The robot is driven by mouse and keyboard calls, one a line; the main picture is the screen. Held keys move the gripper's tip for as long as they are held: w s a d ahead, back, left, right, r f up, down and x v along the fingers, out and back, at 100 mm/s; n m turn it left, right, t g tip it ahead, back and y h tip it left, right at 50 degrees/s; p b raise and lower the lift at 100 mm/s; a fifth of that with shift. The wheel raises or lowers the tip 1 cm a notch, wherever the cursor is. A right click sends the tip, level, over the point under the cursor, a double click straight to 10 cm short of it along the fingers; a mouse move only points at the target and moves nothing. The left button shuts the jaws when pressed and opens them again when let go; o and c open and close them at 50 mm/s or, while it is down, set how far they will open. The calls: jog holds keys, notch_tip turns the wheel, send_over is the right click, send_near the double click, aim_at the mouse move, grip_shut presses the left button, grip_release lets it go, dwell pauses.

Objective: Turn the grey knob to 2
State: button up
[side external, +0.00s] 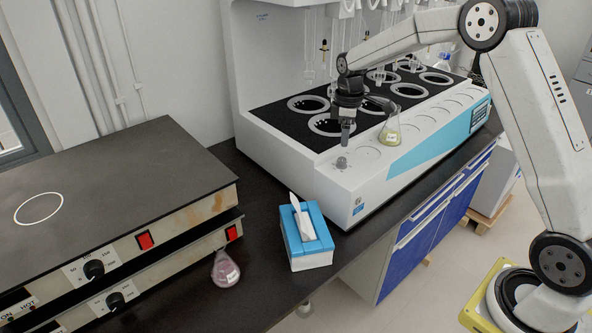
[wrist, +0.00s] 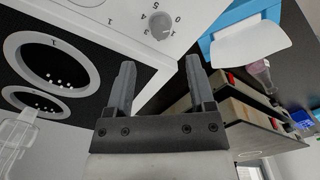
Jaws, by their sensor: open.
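The grey knob (side external: 341,163) is a small round dial on the white front ledge of the distiller (side external: 330,181). In the wrist view the knob (wrist: 160,27) shows near the top, with printed numbers around it, 0 to 5 partly readable. Which number it points to is not clear to me. My gripper (side external: 347,142) hangs just above and slightly behind the knob in the side view, pointing down. In the wrist view my gripper (wrist: 160,64) has its fingers apart with nothing between them, and the knob lies beyond the fingertips.
A flask with yellowish liquid (side external: 391,134) stands on the ledge right of my gripper. A blue tissue box (side external: 306,244) and a pinkish flask (side external: 225,271) stand on the black bench. Stacked hot plates (side external: 110,190) with black knobs are at left. Ringed heating wells (side external: 330,125) lie behind.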

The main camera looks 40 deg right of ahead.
aim_at(343, 159)
jog(key=shift+f, duration=3.8)
grip_shut()
